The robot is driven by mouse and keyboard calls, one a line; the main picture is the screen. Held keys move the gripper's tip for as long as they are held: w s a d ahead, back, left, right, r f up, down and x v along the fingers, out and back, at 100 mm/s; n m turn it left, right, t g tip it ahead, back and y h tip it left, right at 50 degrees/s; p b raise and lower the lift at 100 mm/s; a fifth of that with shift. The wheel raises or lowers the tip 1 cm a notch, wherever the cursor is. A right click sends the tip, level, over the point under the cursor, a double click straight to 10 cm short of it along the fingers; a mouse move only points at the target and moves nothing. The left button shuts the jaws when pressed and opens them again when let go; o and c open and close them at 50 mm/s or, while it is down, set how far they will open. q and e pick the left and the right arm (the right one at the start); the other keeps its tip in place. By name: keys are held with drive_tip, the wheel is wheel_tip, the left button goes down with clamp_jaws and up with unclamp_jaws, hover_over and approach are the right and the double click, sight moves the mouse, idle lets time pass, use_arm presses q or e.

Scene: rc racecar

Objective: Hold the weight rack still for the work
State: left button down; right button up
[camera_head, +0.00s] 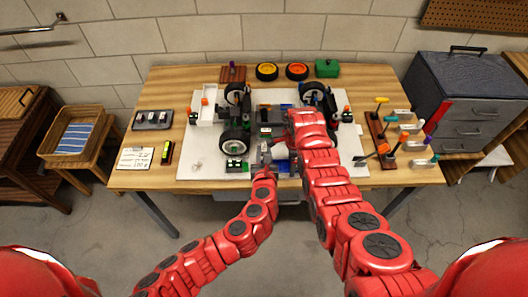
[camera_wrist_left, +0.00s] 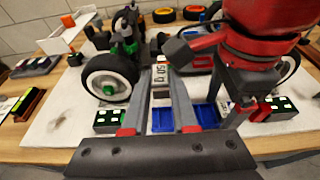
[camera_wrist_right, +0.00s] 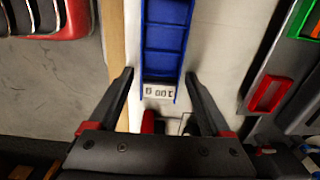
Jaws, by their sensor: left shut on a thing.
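The weight rack is a blue tray with several compartments; in the right wrist view its wall (camera_wrist_right: 143,40) and a white 100 g label show. In the head view a small blue part of the rack (camera_head: 283,164) shows near the board's front edge, mostly behind my arms. My left gripper (camera_wrist_left: 162,70) is shut on the rack, with a 50 g label between its fingertips and blue compartments (camera_wrist_left: 205,115) beside and below the fingers. My right gripper (camera_wrist_right: 158,75) is open, its fingers on either side of the rack's labelled end; I cannot tell whether either touches.
A car chassis with black wheels (camera_head: 235,140) stands on the white board (camera_head: 350,150) around my grippers. Handled tools (camera_head: 385,130) stand at the right. Yellow and orange wheels (camera_head: 266,71) lie at the back. A grey tool chest (camera_head: 460,90) is beside the table.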

drive_tip(key=shift+o, duration=0.6)
drive_tip(key=shift+r, duration=0.1)
wheel_tip(320, 180, up, 7)
drive_tip(key=shift+r, duration=0.15)
idle(0.5)
